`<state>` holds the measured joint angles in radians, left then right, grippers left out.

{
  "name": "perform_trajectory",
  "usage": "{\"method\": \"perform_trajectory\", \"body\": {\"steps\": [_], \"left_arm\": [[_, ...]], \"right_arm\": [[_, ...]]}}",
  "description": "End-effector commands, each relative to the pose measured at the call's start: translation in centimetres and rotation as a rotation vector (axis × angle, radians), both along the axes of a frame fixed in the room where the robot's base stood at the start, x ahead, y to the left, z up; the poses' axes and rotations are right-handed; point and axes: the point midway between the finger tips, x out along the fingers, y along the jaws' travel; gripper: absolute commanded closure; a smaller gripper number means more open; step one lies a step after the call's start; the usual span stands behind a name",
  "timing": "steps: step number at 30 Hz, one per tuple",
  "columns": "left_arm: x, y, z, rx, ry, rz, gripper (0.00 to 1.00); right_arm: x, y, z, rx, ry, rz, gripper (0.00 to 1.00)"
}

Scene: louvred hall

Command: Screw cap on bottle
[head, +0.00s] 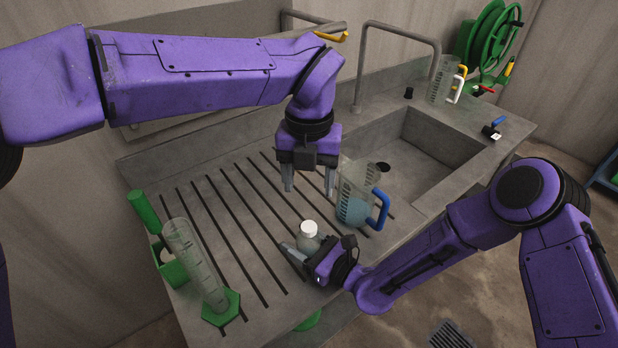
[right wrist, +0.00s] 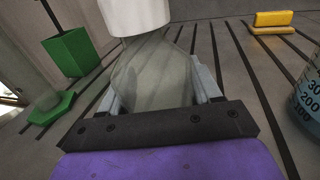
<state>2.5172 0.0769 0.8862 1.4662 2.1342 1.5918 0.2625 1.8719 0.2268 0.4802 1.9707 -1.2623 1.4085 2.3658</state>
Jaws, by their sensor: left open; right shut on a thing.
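The bottle (head: 307,243) is small, clear and greyish, and stands upright on the grooved drainboard. A white cap (head: 308,228) sits on its top; I cannot tell how tightly it is seated. The right wrist view shows the bottle (right wrist: 152,75) up close between my fingers, with the white cap (right wrist: 135,14) cut off by the top edge. My right gripper (head: 304,250) is shut on the bottle's body from the front. My left gripper (head: 309,190) is open and empty, pointing down above and behind the cap, clear of it.
A jug with blue liquid (head: 354,208) and blue handle stands close right of the bottle. A measuring cylinder (head: 195,265) and a green holder (head: 171,266) stand left. The sink basin (head: 440,140) lies behind right. A yellow block (right wrist: 274,21) shows in the right wrist view.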

Motion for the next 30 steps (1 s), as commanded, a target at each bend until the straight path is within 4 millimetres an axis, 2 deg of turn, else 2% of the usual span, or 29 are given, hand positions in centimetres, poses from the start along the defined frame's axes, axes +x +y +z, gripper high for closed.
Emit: {"method": "perform_trajectory", "body": {"steps": [4, 5, 6, 7, 17, 20, 30], "left_arm": [[0.0, 0.0, 0.0, 0.000, 0.000, 0.000, 0.36], [0.0, 0.0, 0.0, 0.000, 0.000, 0.000, 0.36], [0.0, 0.0, 0.0, 0.000, 0.000, 0.000, 0.36], [0.0, 0.0, 0.0, 0.000, 0.000, 0.000, 0.36], [0.0, 0.0, -0.3, 0.000, 0.000, 0.000, 0.36], [0.0, 0.0, -0.9, 0.000, 0.000, 0.000, 0.36], [0.0, 0.0, -2.9, -0.001, 0.000, 0.000, 0.36]], "right_arm": [[0.0, 0.0, -0.1, -0.001, 0.001, 0.000, 1.00], [0.0, 0.0, -0.1, -0.001, 0.001, 0.000, 0.27], [0.0, 0.0, -0.1, -0.001, 0.001, 0.000, 0.14], [0.0, 0.0, 0.0, -0.001, 0.001, 0.000, 0.07], [-0.2, -0.3, -0.1, -0.001, 0.001, -0.001, 0.07], [-0.9, -1.3, -0.2, 0.000, 0.000, -0.002, 0.07], [-5.4, -6.8, -0.2, 0.001, 0.001, -0.003, 0.07]]}}
